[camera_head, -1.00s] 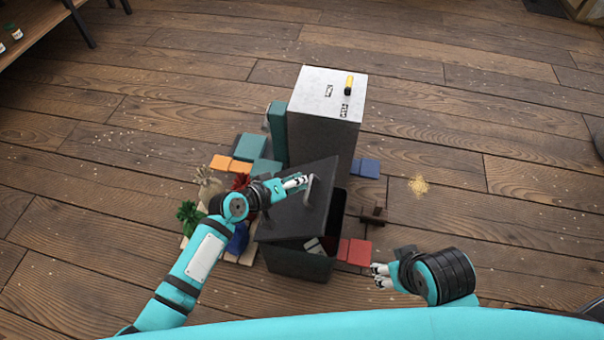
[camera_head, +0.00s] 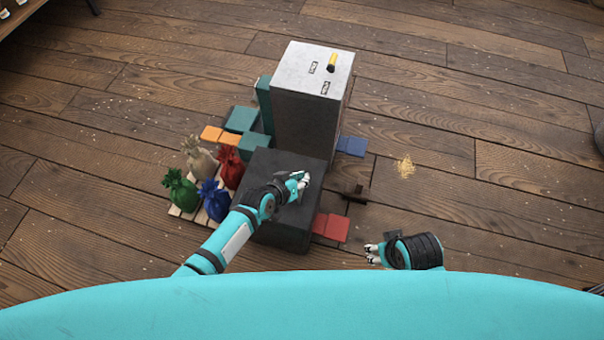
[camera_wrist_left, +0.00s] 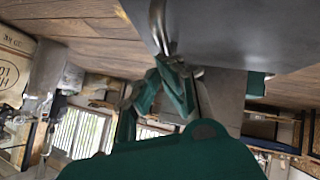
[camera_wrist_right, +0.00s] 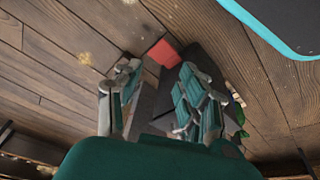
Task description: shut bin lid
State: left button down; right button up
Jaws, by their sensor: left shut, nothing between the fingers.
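The dark grey bin (camera_head: 280,236) stands on the floor in front of the tall grey block. Its lid (camera_head: 275,164) lies down over the top, and no opening shows; my arm hides part of its near edge. My left gripper (camera_head: 303,180) is shut and empty over the right part of the lid. In the left wrist view its fingers (camera_wrist_left: 176,88) are close beside a metal handle (camera_wrist_left: 157,28) on the dark lid (camera_wrist_left: 225,30); contact cannot be told. My right gripper (camera_head: 372,253) is to the right of the bin, its fingers (camera_wrist_right: 158,98) spread and empty.
A tall grey machine (camera_head: 310,105) stands behind the bin. Several coloured sacks (camera_head: 205,180) sit on a pallet to the left. Red blocks (camera_head: 331,227) and a dark bracket (camera_head: 355,194) lie to the right. Floor farther right is mostly clear, with a spilled pile (camera_head: 405,168).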

pick_arm(q)
jog(key=shift+s+d+f, duration=0.15)
jog(key=shift+d+f, duration=0.05)
jog(key=shift+f, duration=0.35)
pick_arm(e)
jog(key=shift+v, duration=0.9)
jog(key=shift+w+d, duration=0.15)
pick_arm(q)
jog(key=shift+s+a+r, duration=0.2)
jog(key=shift+s+a, duration=0.1)
jog(key=shift+s, duration=0.05)
jog(key=v, duration=1.1)
jog(key=shift+r, duration=0.25)
jog(key=shift+w+d, duration=0.1)
